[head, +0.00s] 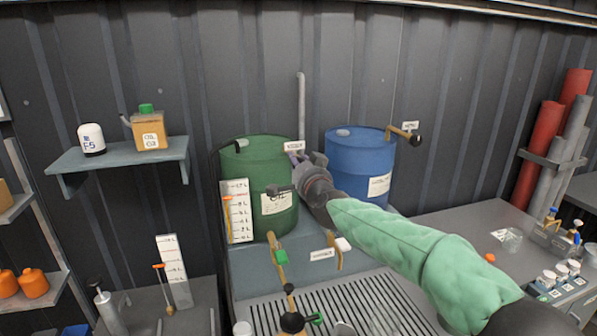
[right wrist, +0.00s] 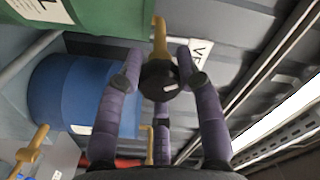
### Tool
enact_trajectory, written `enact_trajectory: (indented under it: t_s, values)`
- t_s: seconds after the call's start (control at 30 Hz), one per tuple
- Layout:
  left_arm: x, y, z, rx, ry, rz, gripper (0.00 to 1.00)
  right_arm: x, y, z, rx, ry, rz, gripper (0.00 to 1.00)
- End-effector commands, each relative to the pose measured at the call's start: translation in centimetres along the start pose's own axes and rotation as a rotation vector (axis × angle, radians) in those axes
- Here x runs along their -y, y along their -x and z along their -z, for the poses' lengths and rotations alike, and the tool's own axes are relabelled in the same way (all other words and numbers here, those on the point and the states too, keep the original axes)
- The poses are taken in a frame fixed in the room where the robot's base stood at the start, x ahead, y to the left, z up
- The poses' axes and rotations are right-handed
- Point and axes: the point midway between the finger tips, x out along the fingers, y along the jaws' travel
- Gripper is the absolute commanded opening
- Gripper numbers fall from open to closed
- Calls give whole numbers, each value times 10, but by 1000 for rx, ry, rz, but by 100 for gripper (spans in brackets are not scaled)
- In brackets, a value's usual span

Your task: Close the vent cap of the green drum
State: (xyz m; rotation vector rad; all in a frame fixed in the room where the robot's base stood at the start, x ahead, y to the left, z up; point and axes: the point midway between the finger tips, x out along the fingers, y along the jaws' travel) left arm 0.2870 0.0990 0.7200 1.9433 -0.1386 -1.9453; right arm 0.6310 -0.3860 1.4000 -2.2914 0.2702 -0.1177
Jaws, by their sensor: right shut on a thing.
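The green drum (head: 240,170) stands on a grey raised ledge, left of the blue drum. It also fills the top left of the right wrist view (right wrist: 110,18). My right gripper (head: 299,160) is at the upper right side of the green drum, below a small white label (head: 293,147). In the right wrist view its purple fingers (right wrist: 160,82) are shut around the black knob (right wrist: 157,78) of the vent cap. A brass-coloured stem (right wrist: 159,38) runs from the knob to the green drum. In the head view my gripper hides the knob. My left gripper is out of view.
The blue drum (head: 352,158) stands close on the right, its brass vent arm and black knob (head: 416,140) sticking out. A grey pipe (head: 301,105) rises behind. A level gauge board (head: 238,208) stands before the green drum. A grated tray (head: 345,305) lies below.

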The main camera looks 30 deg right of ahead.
Motion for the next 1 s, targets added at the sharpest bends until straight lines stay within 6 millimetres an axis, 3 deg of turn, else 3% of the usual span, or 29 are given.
enact_trajectory:
  t_s: [0.5, 1.0]
  values:
    - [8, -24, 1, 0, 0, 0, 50, 2, 1, 7, -14, -432, 8, 3]
    - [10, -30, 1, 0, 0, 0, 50, 1, 1, 8, -14, -590, 8, 3]
